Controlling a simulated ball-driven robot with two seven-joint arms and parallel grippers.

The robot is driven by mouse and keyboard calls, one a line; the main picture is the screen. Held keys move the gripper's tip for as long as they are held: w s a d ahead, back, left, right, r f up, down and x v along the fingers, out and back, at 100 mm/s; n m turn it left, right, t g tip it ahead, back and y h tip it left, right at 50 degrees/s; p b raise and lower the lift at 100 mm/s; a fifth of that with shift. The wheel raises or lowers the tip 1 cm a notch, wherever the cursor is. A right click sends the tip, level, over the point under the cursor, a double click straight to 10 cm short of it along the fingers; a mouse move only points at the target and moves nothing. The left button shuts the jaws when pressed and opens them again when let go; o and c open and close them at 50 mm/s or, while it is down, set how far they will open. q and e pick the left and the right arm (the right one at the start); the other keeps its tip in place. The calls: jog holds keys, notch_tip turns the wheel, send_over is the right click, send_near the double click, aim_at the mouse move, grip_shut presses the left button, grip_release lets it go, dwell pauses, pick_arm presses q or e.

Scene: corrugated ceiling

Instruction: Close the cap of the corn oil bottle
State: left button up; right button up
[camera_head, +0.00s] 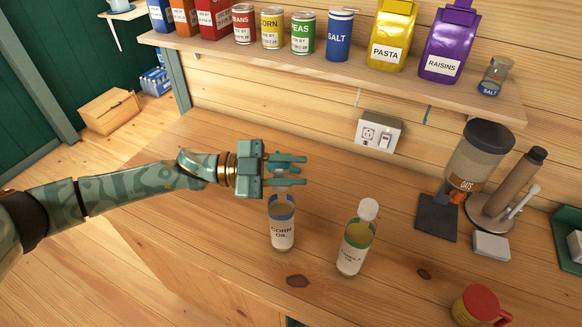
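The corn oil bottle (282,230) stands upright on the wooden counter, with a blue band and a white label reading CORN OIL. My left gripper (298,170) reaches in from the left, its fingers level and right at the bottle's top. The fingers show some gap between them, but they hide the cap and most of the neck. I cannot tell whether they touch or grip the cap. A second bottle (354,247) with a white cap and a green band stands upright to the right, apart from the gripper. My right gripper is not in view.
The counter (200,150) is clear left of the bottles. At right are a grinder-like dispenser (475,160), a brown cylinder on a stand (517,180) and a red-topped yellow mug (478,305). A shelf (330,60) of cans and packets runs along the wall behind, with an outlet (380,132) below.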

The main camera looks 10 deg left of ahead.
pick_arm(q)
grip_shut()
jog(key=m, duration=0.1)
jog(key=f+m+b, duration=0.1)
jog(key=shift+s+f+m, duration=0.1)
jog(key=shift+s+m, duration=0.2)
jog(key=shift+s, duration=0.1)
jog(key=shift+s+f+m+b, duration=0.1)
jog(key=shift+s+m+b, duration=0.1)
jog(key=shift+m+b, duration=0.45)
grip_release()
